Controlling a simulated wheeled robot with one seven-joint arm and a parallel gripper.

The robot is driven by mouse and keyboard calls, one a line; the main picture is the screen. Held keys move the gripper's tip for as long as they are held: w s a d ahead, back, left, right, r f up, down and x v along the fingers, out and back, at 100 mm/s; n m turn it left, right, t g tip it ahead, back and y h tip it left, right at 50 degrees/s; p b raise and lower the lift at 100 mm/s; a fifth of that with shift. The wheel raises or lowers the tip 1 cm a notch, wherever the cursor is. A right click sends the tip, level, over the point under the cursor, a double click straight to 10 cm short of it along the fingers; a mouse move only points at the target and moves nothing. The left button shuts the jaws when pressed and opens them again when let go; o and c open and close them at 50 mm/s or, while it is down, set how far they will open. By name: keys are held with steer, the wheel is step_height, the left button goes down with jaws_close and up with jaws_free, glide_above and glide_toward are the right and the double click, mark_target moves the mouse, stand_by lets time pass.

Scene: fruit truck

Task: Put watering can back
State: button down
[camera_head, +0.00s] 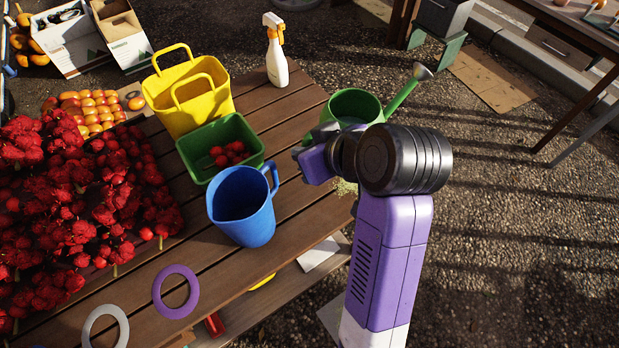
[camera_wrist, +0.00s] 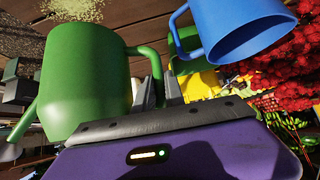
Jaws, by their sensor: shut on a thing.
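The green watering can (camera_head: 354,104) is at the right edge of the wooden table, its open top facing up and its spout (camera_head: 402,97) pointing to the upper right. My arm hides its lower part, so I cannot tell whether its base touches the table. In the wrist view the watering can (camera_wrist: 85,80) fills the left side, with its handle (camera_wrist: 152,58) reaching down between my fingers. My gripper (camera_wrist: 160,93) is shut on that handle. In the head view my wrist covers most of the grip.
On the wooden table (camera_head: 285,113) stand a blue pitcher (camera_head: 243,208), a green basket (camera_head: 187,152) with red fruit, a yellow bag (camera_head: 190,96) and a white spray bottle (camera_head: 275,52). Red fruit (camera_head: 90,200) is heaped at left. Purple (camera_head: 176,291) and grey (camera_head: 105,318) rings lie in front.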

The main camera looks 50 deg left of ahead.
step_height(320, 180, down, 11)
steer(key=shift+p, duration=0.45)
steer(key=shift+f, duration=0.1)
steer(key=c, duration=1.4)
jaws_free()
steer(key=shift+f, duration=0.1)
steer(key=v, duration=1.2)
steer(key=shift+b, duration=0.45)
